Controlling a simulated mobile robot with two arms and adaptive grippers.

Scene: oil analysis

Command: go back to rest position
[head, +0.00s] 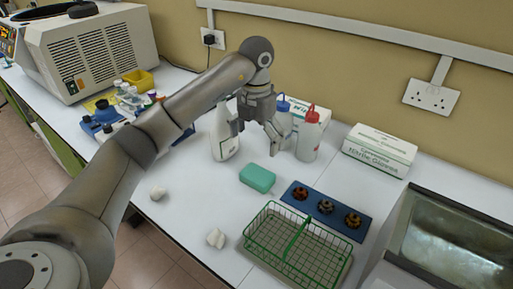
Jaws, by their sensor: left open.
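My left arm comes in from the lower left and reaches across the white bench. My left gripper (257,132) is open, with its fingers pointing down among the bottles at the back. A white bottle (225,140) stands just left of its fingers. A blue-topped bottle (283,124) stands behind its right finger and is partly hidden. I see nothing held between the fingers; whether they touch a bottle I cannot tell. My right gripper is not in view.
A red-topped bottle (309,138), glove boxes (379,149), a green sponge (257,178), a blue holder (327,209) and a green wire basket (297,247) are on the bench. A water bath (455,240) is at right. A large machine (92,52) stands back left.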

